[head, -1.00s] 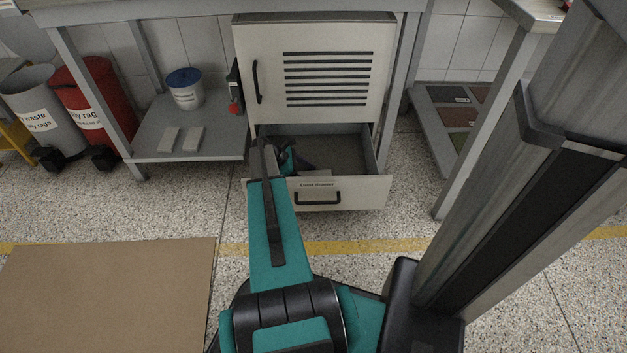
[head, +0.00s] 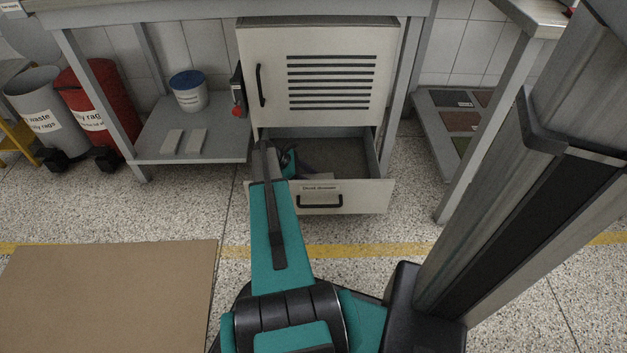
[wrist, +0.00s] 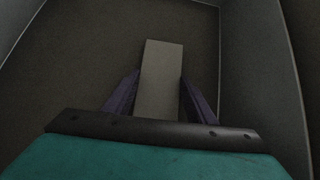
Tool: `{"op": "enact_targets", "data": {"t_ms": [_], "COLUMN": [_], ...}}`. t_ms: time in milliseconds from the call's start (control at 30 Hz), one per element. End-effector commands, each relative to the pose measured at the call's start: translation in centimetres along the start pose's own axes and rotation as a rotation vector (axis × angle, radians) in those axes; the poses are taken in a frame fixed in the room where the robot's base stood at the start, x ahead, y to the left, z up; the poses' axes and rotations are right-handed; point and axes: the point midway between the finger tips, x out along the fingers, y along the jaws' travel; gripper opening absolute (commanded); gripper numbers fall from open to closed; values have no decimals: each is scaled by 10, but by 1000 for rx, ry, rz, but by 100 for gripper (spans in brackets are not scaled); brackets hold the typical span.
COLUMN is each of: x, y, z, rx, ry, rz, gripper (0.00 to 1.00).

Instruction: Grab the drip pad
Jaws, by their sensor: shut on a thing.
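A pale grey flat block, apparently the drip pad (wrist: 162,68), lies between the two purple fingers of my gripper (wrist: 160,90) in the wrist view. The gripper is shut on it, one finger against each long side, and its far end sticks out past the fingertips. In the head view my gripper (head: 304,164) is inside the open drawer (head: 346,196), at its left part. The arm and drawer front hide much of it there. I cannot tell whether the pad touches the drawer floor.
The drawer's walls (wrist: 252,70) stand close around the gripper. The cabinet door (head: 318,75) above is closed. On the shelf (head: 226,140) at left are two pale blocks (head: 184,141) and a white tub with a blue lid (head: 188,92). A cardboard sheet (head: 100,295) covers floor at left.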

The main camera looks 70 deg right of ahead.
Motion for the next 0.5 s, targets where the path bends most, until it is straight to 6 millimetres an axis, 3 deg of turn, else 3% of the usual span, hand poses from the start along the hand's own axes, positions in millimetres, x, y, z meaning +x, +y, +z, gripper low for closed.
{"op": "enact_targets", "data": {"t_ms": [500], "x": [-46], "y": [0], "z": [46], "rx": [2], "ry": [0], "rz": [0], "gripper": [30]}}
